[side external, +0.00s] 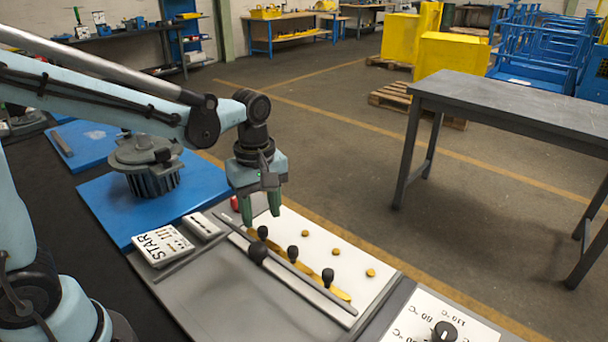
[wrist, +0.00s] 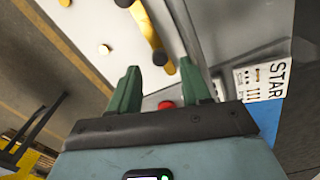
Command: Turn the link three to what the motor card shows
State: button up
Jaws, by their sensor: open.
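My gripper (side external: 261,215) is open and empty above the far left end of a white board (side external: 345,240). In the wrist view its green fingers (wrist: 160,72) are apart. Gold links (side external: 312,271) lie along the board in a row, with black knobs (side external: 292,253). Which one is link three is not marked. A gold link also shows in the wrist view (wrist: 146,25), just ahead of the fingertips; a black knob (wrist: 158,57) sits at its end. The card (side external: 160,247) reading "STAR" in part lies left of the board; its fine marks are too small to read surely.
A grey bar (side external: 310,287) with a larger black ball knob (side external: 257,251) runs beside the links. Separate gold studs (side external: 336,251) dot the board. A red button (wrist: 165,105) sits near the gripper. A motor (side external: 148,168) stands behind left; a temperature dial (side external: 444,331) is front right.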

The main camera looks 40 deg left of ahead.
notch_tip(320, 180, up, 8)
dwell(0.4)
jog(key=m+t, duration=0.5)
jog(key=m, duration=0.6)
send_near(258, 229)
jog(key=shift+a+r, duration=0.65)
jog(key=shift+a, duration=0.15)
jog(key=m, duration=0.1)
jog(key=f+m+t, duration=0.1)
jog(key=s+m+t, duration=0.1)
jog(key=shift+a+f+m, duration=0.2)
jog(key=shift+a+m, duration=0.05)
jog(key=shift+m, duration=0.05)
